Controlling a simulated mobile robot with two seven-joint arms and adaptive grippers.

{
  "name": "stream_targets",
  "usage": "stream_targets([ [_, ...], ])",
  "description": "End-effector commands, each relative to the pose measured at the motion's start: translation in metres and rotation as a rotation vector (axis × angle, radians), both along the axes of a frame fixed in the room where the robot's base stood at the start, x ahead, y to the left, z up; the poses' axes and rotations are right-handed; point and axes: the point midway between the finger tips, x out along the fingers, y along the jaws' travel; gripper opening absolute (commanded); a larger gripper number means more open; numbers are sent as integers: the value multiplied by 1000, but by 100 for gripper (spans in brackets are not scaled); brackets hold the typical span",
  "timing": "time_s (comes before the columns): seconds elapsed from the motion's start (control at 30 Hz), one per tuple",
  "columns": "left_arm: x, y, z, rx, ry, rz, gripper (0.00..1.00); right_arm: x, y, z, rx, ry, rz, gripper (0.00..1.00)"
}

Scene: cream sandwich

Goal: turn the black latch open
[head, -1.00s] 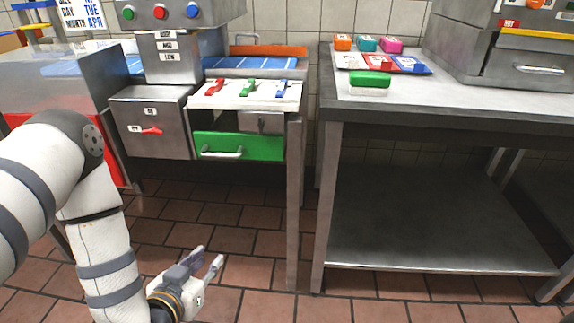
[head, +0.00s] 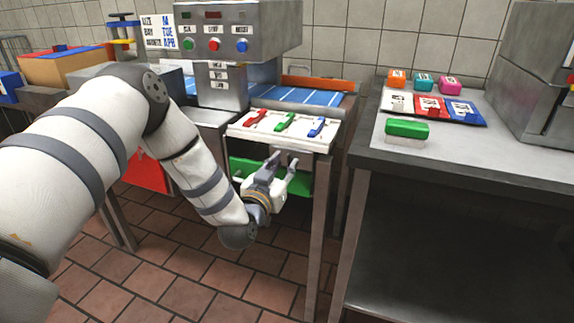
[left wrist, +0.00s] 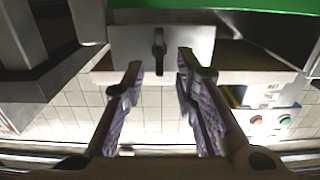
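The black latch (left wrist: 159,42) shows in the left wrist view, upright on a grey metal plate (left wrist: 190,45). In the head view the latch cannot be made out behind my left gripper (head: 281,160). My left gripper (left wrist: 158,72) is open, its two purple-padded fingers pointing at the plate. The latch lies between the fingertips in the picture, with nothing held. I cannot tell how far the tips are from it. My right gripper is not in view.
A white tray (head: 262,132) with red, green and blue clips sits just above my left gripper. A green drawer front (head: 241,165) is beside it. A steel table (head: 440,160) with a green-topped block (head: 406,128) stands to the right.

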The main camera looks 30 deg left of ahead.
Motion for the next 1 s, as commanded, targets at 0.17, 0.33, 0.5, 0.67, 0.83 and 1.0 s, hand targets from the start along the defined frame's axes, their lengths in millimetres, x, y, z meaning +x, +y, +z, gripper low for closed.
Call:
stream_targets([
  [0.17, 12, 3, 0, 0, 1, 0, 27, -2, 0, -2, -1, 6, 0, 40],
  [0.33, 13, 3, 1, 0, 1, 0, 27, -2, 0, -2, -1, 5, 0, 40],
  [0.5, 12, 3, 0, 0, 1, 0, 0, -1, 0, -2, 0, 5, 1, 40],
  [0.67, 12, 3, 0, 0, 1, 0, 0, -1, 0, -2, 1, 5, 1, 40],
  [0.83, 12, 2, 1, 11, 3, -1, 0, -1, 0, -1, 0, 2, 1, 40],
  [1.0, 12, 1, 2, 69, 16, -1, 0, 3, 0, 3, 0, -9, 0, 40],
])
